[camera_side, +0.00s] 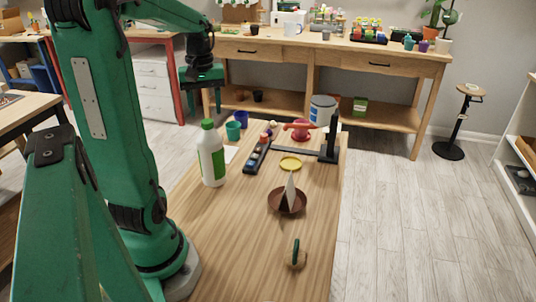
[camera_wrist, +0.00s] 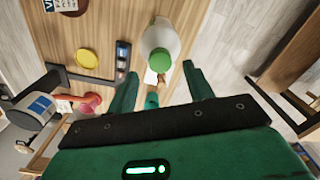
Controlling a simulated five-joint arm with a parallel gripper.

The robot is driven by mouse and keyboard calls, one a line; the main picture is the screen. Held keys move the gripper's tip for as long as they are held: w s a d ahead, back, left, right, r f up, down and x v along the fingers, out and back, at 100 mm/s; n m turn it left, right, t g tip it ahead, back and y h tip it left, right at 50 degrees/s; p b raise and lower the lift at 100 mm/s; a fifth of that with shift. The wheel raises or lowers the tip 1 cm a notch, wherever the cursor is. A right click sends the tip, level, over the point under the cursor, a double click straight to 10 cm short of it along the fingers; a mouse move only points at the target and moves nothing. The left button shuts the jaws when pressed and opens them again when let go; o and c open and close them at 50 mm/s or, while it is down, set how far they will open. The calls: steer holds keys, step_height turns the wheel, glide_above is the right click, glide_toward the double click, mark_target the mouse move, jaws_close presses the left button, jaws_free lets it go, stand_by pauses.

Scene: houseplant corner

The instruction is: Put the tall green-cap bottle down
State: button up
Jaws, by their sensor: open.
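The tall green-cap bottle (camera_side: 212,160), white with a green label, stands upright on the wooden table at the left of the side view. In the wrist view it is seen from above, with its green cap (camera_wrist: 159,60) just beyond my fingertips. My gripper (camera_wrist: 160,70) is open, with its two fingers apart and nothing held between them. In the side view my gripper (camera_side: 203,80) hangs above and beyond the bottle, clear of it. The far side of the bottle is hidden in the side view.
Right of the bottle are a black tray (camera_side: 250,166), a yellow saucer (camera_side: 291,163) and a brown dish (camera_side: 286,208). A teal pot (camera_side: 233,132) stands behind it. A red object (camera_side: 301,132) and a black stand (camera_side: 331,145) are farther right. The near table is mostly clear.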

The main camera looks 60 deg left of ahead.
step_height(320, 180, up, 8)
steer(key=shift+f, duration=0.2)
steer(key=shift+d, duration=0.1)
stand_by(0.6)
steer(key=d+f+m+t, duration=0.2)
steer(key=d+m, duration=0.5)
steer(key=d, duration=0.5)
steer(key=d+f+m+t, duration=0.3)
steer(key=d+m, duration=0.4)
steer(key=d, duration=0.6)
steer(key=shift+d+f+t, duration=0.15)
steer(key=shift+f+t, duration=0.15)
steer(key=shift+f, duration=0.05)
steer(key=shift+o, duration=0.5)
steer(key=shift+s, duration=0.1)
